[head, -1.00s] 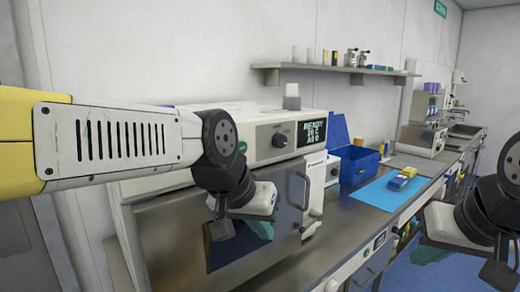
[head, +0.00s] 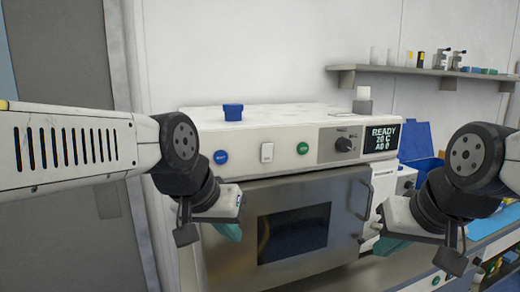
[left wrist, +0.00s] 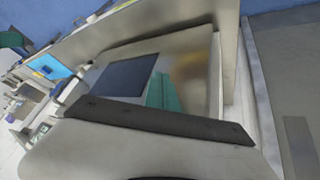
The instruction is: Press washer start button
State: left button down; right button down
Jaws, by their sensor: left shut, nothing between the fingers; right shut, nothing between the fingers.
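The washer (head: 260,126) is a white and steel machine with a windowed door, which looks shut. The button labels are too small to read. My left gripper (head: 230,231) is shut and empty, with teal tips, below the blue button and before the door's left side. My right gripper (head: 388,245) is shut and empty, near the door handle. The door window (left wrist: 124,78) shows in the left wrist view.
A blue cup-like object (head: 233,112) stands on top of the washer. A wall shelf (head: 430,71) with small bottles hangs at the upper right. A blue bin (head: 425,165) is on the counter to the right. The space before the panel's buttons is clear.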

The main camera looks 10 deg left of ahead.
aim_at(302, 148)
jog(key=u, duration=1.55)
jog(key=k+l, duration=0.2)
jog(key=k, duration=0.25)
jog(key=k+l, duration=0.25)
jog(key=k, duration=0.15)
jog(key=k+l, duration=0.2)
jog(key=k, duration=0.25)
